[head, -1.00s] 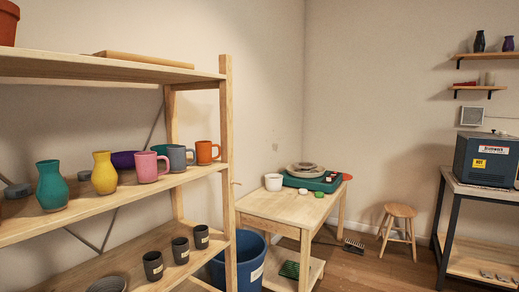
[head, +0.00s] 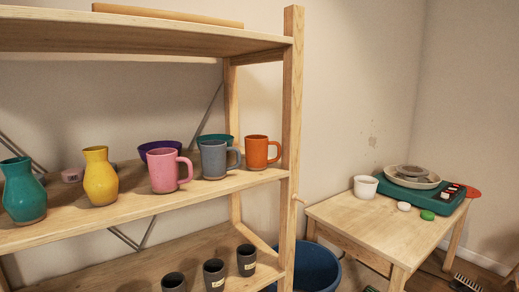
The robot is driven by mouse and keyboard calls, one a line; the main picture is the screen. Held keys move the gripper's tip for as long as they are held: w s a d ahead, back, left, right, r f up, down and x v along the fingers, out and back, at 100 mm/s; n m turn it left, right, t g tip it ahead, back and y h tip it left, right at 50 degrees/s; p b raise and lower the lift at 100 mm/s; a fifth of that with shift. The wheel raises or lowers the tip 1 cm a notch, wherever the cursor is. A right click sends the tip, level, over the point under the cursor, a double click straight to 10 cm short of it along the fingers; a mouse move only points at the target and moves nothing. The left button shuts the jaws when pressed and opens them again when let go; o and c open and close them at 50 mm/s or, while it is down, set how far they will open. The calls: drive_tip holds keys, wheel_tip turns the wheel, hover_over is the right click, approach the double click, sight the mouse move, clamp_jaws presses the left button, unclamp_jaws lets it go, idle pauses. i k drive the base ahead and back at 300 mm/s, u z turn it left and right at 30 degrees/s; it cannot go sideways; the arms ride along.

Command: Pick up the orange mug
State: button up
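The orange mug (head: 257,152) stands upright at the right end of the middle shelf (head: 150,207), close to the shelf's right front post. Its handle points right. A grey-blue mug (head: 214,160) stands just to its left, with its handle toward the orange mug. My gripper is not in the head view.
A pink mug (head: 163,171), yellow vase (head: 100,177) and teal vase (head: 23,190) stand further left; purple (head: 160,148) and teal (head: 214,138) bowls sit behind. The shelf post (head: 291,150) borders the right. A wooden table (head: 340,214) and blue bucket (head: 316,268) stand right.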

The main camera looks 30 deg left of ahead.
sight(256, 146)
drive_tip(key=u, duration=0.55)
drive_tip(key=i, duration=1.05)
drive_tip(key=u, duration=0.6)
